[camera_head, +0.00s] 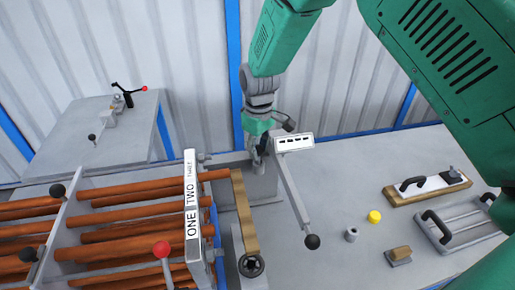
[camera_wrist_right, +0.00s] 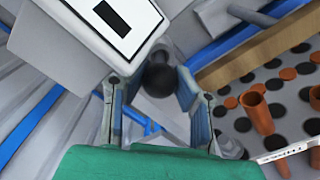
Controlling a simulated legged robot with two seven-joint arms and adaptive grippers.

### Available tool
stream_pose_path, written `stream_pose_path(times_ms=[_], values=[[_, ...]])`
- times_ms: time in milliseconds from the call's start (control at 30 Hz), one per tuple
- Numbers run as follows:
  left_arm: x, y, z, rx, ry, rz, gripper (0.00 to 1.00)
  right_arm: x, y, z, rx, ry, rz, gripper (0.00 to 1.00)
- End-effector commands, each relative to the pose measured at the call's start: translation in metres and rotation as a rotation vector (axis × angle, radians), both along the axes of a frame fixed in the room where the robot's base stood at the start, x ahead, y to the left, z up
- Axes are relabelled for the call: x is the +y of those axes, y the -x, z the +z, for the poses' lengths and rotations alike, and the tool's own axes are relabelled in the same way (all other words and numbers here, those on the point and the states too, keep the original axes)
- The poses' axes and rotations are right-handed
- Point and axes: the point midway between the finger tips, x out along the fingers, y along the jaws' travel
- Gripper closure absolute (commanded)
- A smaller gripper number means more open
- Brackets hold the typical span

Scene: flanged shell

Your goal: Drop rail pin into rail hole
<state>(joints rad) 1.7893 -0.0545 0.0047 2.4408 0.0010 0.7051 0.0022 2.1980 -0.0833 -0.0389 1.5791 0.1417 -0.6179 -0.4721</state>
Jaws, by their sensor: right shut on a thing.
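My right gripper (camera_head: 258,160) is low over a grey block (camera_head: 252,187) behind the tube rack. In the right wrist view my gripper (camera_wrist_right: 154,95) has its two fingers on either side of a dark round-headed piece (camera_wrist_right: 160,76), which looks like the rail pin. It is shut on this piece; the pin's lower part is hard to make out. The rail hole is not clearly visible in either view. My left gripper is not in view.
A rack of orange-brown tubes (camera_head: 110,235) with a labelled plate (camera_head: 191,210) stands at left. A wooden bar (camera_head: 243,212) and handwheel (camera_head: 251,265) are close by. A white labelled box (camera_head: 294,143) and black-knobbed lever (camera_head: 312,241) stand right of the gripper. A yellow cap (camera_head: 374,216) lies farther right.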

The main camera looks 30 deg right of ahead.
Motion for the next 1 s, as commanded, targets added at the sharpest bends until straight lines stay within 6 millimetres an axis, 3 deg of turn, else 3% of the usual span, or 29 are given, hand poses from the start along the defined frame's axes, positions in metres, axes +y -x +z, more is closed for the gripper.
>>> stream_pose_path(times_ms=[133,167,200,233,867,1000], values=[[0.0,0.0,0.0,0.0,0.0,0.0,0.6,0.0,0.0,0.0,0.0,0.0,0.0,1.0],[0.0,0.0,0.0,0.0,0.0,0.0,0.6,0.0,0.0,0.0,0.0,0.0,0.0,0.71],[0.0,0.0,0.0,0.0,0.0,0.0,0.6,0.0,0.0,0.0,0.0,0.0,0.0,0.56],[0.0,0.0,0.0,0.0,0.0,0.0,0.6,0.0,0.0,0.0,0.0,0.0,0.0,0.53],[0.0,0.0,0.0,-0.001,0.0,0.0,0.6,-0.001,0.001,0.0,0.002,0.001,-0.001,0.53],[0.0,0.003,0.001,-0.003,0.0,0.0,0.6,-0.001,0.0,0.011,0.001,0.0,-0.001,0.53]])
